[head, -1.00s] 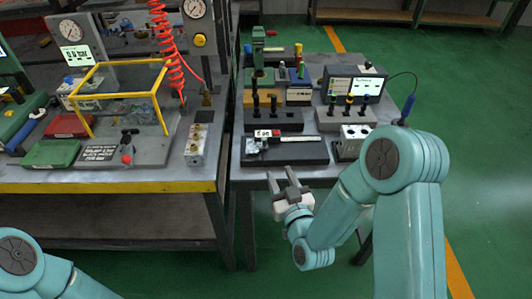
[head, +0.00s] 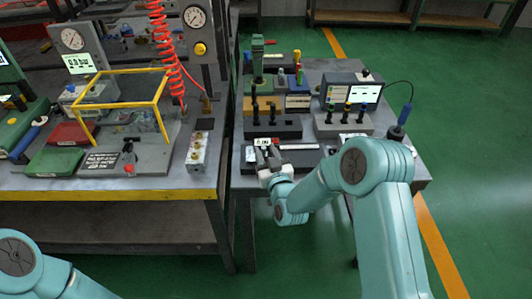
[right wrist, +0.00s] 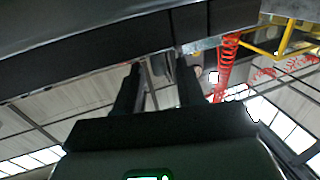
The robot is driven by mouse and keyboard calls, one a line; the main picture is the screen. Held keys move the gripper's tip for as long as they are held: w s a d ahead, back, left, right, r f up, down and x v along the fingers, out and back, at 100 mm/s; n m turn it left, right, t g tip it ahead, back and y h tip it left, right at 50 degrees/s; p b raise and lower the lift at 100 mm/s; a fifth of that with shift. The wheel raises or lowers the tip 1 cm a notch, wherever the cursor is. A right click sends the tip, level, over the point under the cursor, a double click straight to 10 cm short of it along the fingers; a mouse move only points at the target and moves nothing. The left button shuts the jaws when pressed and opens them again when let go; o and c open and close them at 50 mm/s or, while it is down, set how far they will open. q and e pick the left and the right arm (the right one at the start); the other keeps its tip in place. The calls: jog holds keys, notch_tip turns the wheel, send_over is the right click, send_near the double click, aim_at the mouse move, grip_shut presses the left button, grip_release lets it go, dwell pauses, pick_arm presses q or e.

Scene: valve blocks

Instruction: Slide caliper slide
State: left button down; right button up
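The caliper (head: 300,147) lies on a dark block (head: 315,159) at the front of the right-hand table. Its slide carries a small white display (head: 263,142) near the left end. My right gripper (head: 267,153) is at the front of the block, just below the display in the head view. In the right wrist view its two dark fingers (right wrist: 160,80) stand apart, with a grey metallic part (right wrist: 160,67) showing between their tips. I cannot tell whether they touch it. My left gripper is outside the head view; only part of the left arm shows.
Behind the caliper stand a block with dark pegs (head: 272,127) and one with coloured-top pegs (head: 343,125). A screen unit (head: 352,92) is behind those. The left bench has a yellow frame (head: 122,72) and a red coiled hose (head: 170,60). The green floor at right is open.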

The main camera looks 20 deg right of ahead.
grip_shut()
jog(key=d+b, duration=0.1)
jog(key=s+d+b, duration=0.1)
jog(key=d, duration=0.1)
jog(key=shift+d+f, duration=0.15)
jog(key=shift+d, duration=0.1)
jog(key=shift+s+d, duration=0.1)
jog(key=shift+d, duration=0.25)
jog(key=shift+a, duration=0.1)
jog(key=shift+o, duration=1.2)
grip_release()
jog(key=shift+r, duration=0.2)
